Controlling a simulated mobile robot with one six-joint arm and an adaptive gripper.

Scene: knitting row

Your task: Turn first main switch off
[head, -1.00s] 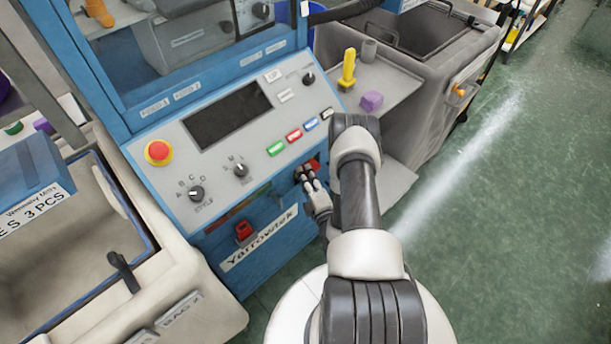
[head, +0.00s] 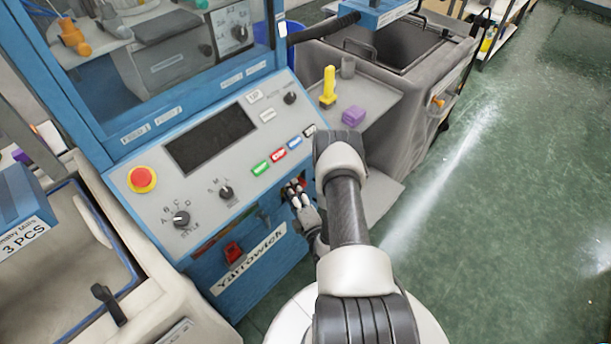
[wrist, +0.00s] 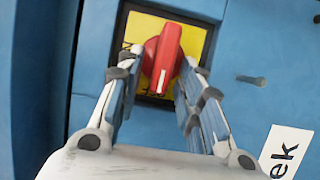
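The main switch (wrist: 163,58) is a red rotary handle on a yellow plate (wrist: 190,40) in the wrist view. Its handle stands nearly upright, leaning slightly right at the top. My gripper (wrist: 163,66) is open, with one finger on each side of the handle. Small gaps seem to show between the fingers and the handle; contact is not clear. In the head view my gripper (head: 297,188) is at the right part of the blue front, and its fingers mostly hide the switch there.
Another red control (head: 233,252) sits lower left on the blue front, above the Yarrowtek label (head: 249,259). The grey panel (head: 205,200) above carries knobs, colored buttons and a red emergency button (head: 142,179). A shelf (head: 372,105) holds yellow and purple items. Green floor (head: 500,220) is free at right.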

